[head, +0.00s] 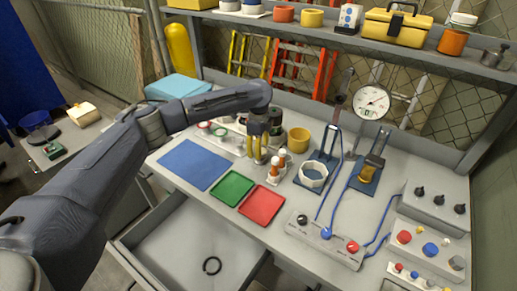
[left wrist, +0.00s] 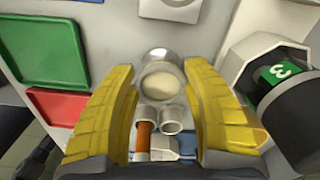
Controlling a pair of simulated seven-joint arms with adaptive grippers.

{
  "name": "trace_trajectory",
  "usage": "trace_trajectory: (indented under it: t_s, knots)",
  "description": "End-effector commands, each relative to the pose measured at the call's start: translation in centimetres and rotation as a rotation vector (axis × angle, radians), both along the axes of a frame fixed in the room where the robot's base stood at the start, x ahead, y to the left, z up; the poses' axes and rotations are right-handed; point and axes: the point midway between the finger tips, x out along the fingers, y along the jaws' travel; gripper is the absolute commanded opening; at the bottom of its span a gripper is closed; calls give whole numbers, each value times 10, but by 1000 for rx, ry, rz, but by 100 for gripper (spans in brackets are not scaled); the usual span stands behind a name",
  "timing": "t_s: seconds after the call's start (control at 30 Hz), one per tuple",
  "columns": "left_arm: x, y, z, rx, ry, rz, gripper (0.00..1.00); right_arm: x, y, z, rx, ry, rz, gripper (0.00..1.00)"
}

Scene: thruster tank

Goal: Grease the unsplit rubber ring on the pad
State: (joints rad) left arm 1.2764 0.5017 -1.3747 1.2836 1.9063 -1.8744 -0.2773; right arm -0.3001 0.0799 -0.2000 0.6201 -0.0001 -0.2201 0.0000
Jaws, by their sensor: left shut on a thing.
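My left gripper (head: 257,150) reaches down over the bench, just left of the orange-and-white bottles (head: 281,163). In the left wrist view its yellow fingers (left wrist: 160,95) are closed on a pale cylinder (left wrist: 162,78) with a cream round end. Two open tubes (left wrist: 172,118) show below that cylinder, one beside an orange part. The blue mat (head: 196,163), green pad (head: 231,188) and red pad (head: 262,205) look bare. Several coloured rings (head: 208,128) lie in a white tray behind the blue mat. I cannot tell whether any is split. My right gripper is not in view.
A white ring-shaped fixture (head: 313,176), a yellow cup (head: 298,140), a gauge (head: 371,101) and a control box (head: 326,240) with blue hoses stand to the right.

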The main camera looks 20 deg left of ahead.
Motion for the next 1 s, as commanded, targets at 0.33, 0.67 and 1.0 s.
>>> trace_trajectory:
  t_s: [0.33,0.67,1.0]
  knots:
    - [1,0,21,0,-2,1,38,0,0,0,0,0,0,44]
    - [1,0,43,0,-2,0,38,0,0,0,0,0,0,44]
    - [0,0,59,1,-1,1,38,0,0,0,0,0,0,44]
